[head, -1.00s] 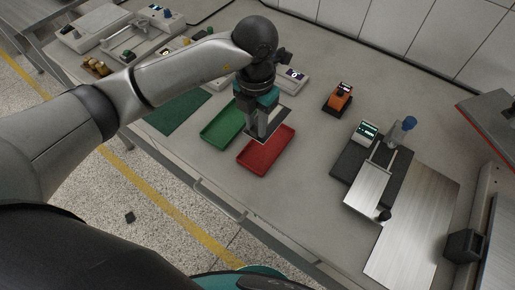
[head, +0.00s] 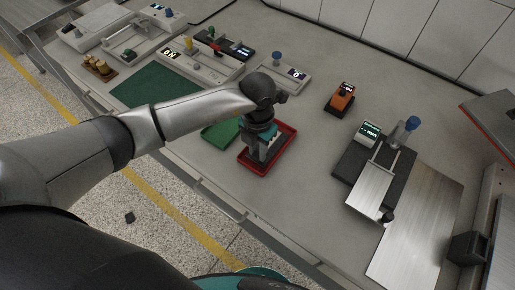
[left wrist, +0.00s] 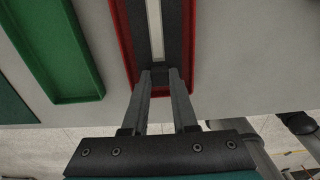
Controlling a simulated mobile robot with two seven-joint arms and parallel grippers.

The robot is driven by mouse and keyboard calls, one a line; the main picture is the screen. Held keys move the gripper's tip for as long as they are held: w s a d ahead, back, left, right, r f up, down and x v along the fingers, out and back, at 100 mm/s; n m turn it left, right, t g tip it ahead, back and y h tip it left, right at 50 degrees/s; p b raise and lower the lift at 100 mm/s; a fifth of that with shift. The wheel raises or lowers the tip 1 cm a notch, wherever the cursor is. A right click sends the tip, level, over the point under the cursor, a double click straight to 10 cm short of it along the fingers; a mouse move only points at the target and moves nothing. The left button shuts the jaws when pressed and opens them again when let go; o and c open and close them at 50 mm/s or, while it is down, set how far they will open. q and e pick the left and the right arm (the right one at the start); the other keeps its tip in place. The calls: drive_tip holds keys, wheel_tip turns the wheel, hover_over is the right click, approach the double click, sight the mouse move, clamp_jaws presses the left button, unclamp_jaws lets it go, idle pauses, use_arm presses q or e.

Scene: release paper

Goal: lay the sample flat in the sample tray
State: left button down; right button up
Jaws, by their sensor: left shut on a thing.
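The sample, a dark grey strip with a white band down its middle, shows in the left wrist view (left wrist: 176,28). It lies within the walls of the red tray (left wrist: 122,38), long side along the tray. My left gripper (left wrist: 160,72) is shut on the sample's near end. In the head view my left gripper (head: 260,157) points down into the red tray (head: 288,132) and hides most of the sample. Whether the whole sample touches the tray floor I cannot tell. My right gripper is not in view.
A green tray (head: 216,136) stands just left of the red one. An orange device (head: 340,98) and a metal-plated instrument (head: 375,185) stand to the right. A green mat (head: 150,82) and several instruments are at the back left. Bench between the red tray and the instrument is clear.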

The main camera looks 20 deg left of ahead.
use_arm(q)
drive_tip(key=shift+f, duration=0.1)
drive_tip(key=c, duration=0.7)
unclamp_jaws()
drive_tip(key=shift+r, duration=0.2)
wheel_tip(320, 180, up, 12)
drive_tip(key=shift+p, duration=0.4)
